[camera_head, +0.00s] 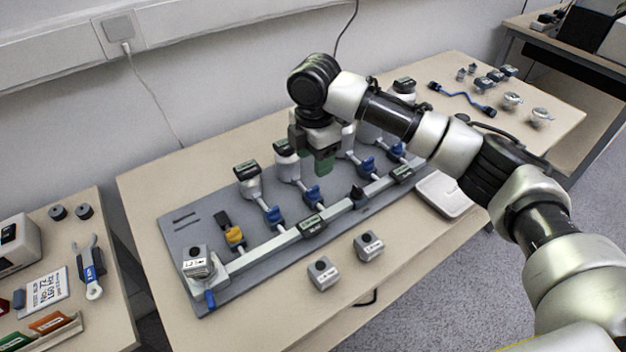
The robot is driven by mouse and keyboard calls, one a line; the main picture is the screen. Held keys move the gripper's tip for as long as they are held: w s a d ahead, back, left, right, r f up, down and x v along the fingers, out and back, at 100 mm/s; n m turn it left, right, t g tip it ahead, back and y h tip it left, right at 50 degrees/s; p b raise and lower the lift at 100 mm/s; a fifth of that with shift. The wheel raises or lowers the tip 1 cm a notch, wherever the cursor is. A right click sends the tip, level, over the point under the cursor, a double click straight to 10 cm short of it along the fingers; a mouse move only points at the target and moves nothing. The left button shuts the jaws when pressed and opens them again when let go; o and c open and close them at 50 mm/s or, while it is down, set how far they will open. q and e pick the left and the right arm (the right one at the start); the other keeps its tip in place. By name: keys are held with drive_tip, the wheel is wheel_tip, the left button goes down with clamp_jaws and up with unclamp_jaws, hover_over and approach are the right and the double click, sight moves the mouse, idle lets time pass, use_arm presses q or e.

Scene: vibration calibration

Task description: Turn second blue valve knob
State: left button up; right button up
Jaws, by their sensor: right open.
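A grey board (180,235) on the table carries a pale pipe with several side branches. Along the branches, from left, are a yellow knob (235,236), a blue valve knob (273,215), a second blue valve knob (312,194), a third blue knob (367,165) and a fourth blue knob (397,150). My right gripper (322,168) points down over the board, just above and behind the second blue knob, and appears apart from it. It is open and seems empty; its fingertips partly cover the board. My left gripper is out of view.
My right arm crosses the right half of the table. A white tray (444,196) lies right of the board. A blue cable (463,100) and metal fittings lie at the far right. A wrench (92,272) lies on the left table.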

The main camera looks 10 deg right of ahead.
sight(315, 188)
use_arm(q)
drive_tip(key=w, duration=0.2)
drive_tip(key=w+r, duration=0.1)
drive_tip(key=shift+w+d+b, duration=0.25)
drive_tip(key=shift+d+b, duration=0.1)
drive_tip(key=shift+b, duration=0.05)
use_arm(e)
wheel_tip(315, 188, down, 8)
drive_tip(key=shift+f, duration=0.25)
drive_tip(key=c, duration=0.9)
